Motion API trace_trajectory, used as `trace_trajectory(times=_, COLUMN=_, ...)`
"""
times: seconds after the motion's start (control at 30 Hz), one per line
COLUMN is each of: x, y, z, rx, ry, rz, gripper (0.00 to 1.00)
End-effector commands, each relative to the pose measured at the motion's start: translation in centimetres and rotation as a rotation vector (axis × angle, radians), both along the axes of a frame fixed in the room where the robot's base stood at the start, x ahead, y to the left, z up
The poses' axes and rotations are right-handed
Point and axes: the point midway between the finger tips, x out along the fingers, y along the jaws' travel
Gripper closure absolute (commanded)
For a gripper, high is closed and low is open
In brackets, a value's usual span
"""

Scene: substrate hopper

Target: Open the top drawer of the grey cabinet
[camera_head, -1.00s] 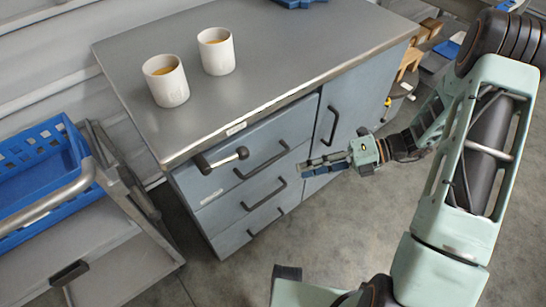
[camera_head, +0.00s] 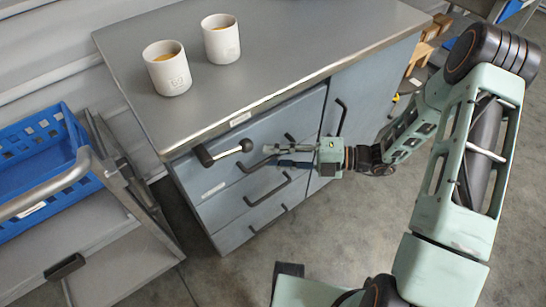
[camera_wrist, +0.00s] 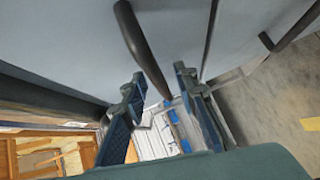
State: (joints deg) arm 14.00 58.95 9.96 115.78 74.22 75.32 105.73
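The grey cabinet (camera_head: 258,93) stands in the middle of the head view, with several blue-grey drawers at its front left. The top drawer (camera_head: 215,172) looks shut, with its front flush. Its black bar handle (camera_head: 256,167) is partly hidden by my gripper (camera_head: 272,152), which is at the handle's right part. In the wrist view, my gripper (camera_wrist: 160,95) is open, its two fingers apart. A black bar handle (camera_wrist: 138,45) reaches down to the space between the fingertips. I cannot tell whether a finger touches it.
Two white cups (camera_head: 167,68) (camera_head: 221,39) stand on the cabinet top. A black and silver lever (camera_head: 222,152) sticks out left of my gripper, near the top drawer. A trolley with a blue crate (camera_head: 45,145) stands at the left. Floor is clear in front of the cabinet.

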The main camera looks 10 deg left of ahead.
Motion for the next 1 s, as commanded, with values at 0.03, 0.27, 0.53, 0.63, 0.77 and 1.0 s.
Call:
trace_trajectory(times=0.03, x=-0.05, y=0.34, z=-0.06, rx=0.000, ry=0.000, rz=0.001, gripper=0.73)
trace_trajectory(times=0.27, x=-0.07, y=0.61, z=-0.03, rx=0.000, ry=0.000, rz=0.000, gripper=0.73)
trace_trajectory(times=0.53, x=-0.06, y=0.58, z=-0.04, rx=0.000, ry=0.000, rz=0.000, gripper=0.93)
trace_trajectory(times=0.63, x=-0.05, y=0.57, z=-0.04, rx=0.000, ry=0.000, rz=0.000, gripper=1.00)
trace_trajectory(times=0.77, x=-0.05, y=0.57, z=-0.03, rx=0.001, ry=0.000, rz=0.000, gripper=1.00)
trace_trajectory(times=1.0, x=-0.06, y=0.53, z=0.01, rx=0.001, ry=0.000, rz=0.000, gripper=1.00)
